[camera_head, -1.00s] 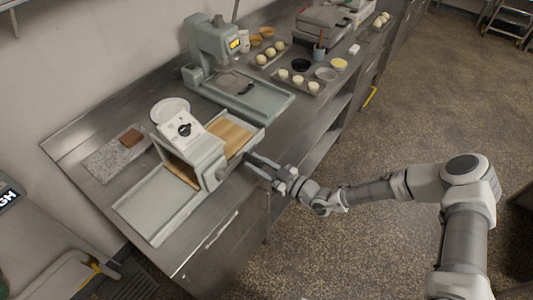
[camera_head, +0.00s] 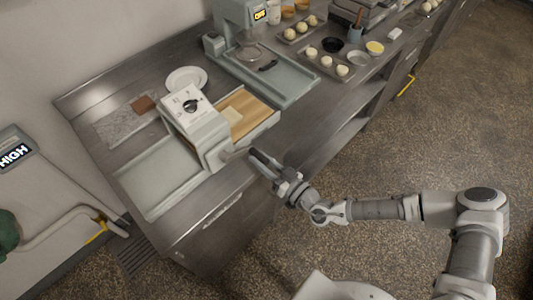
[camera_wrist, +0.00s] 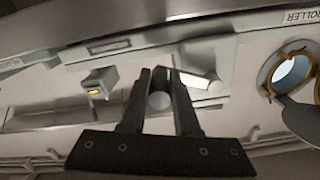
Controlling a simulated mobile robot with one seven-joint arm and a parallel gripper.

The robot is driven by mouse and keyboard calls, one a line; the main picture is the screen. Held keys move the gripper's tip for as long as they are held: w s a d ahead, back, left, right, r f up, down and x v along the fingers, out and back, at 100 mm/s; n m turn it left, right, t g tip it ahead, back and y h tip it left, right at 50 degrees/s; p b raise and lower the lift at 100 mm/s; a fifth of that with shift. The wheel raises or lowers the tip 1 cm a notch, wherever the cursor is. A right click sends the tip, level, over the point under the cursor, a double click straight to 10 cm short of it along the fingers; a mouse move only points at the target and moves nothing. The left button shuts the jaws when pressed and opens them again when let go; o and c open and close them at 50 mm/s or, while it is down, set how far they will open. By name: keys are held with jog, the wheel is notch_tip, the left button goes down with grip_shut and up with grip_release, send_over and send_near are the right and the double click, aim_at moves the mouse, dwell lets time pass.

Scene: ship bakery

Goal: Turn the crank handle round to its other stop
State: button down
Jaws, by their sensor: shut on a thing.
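The dough roller machine (camera_head: 200,122) is a pale box with a dial on top. It stands on the steel counter between two trays. Its crank (camera_head: 230,154) is on the side facing my arm, small and partly hidden by my gripper. My gripper (camera_head: 257,162) is beside that side of the machine, just off the counter's front edge. In the wrist view, the two dark fingers (camera_wrist: 162,85) are shut on a round pale knob (camera_wrist: 160,99), the crank handle's grip.
A wooden board (camera_head: 248,106) with a pale piece on it lies in the right tray. The left tray (camera_head: 160,175) looks empty. A white plate (camera_head: 186,78) and a grey slab (camera_head: 125,125) are behind. A mixer-like machine (camera_head: 240,25) stands further right. Open floor lies in front.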

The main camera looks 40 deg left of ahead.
jog(key=shift+s+f, duration=0.1)
jog(key=shift+s, duration=0.2)
jog(key=c, duration=0.7)
grip_release()
jog(key=shift+o, duration=0.2)
jog(key=shift+w, duration=0.1)
jog(key=shift+d+m, duration=0.3)
jog(key=shift+d, duration=0.3)
jog(key=s+d+b, duration=0.1)
jog(key=d+b, duration=0.2)
jog(key=d, duration=1.3)
jog(key=shift+s+b, duration=0.2)
jog(key=shift+b, duration=0.1)
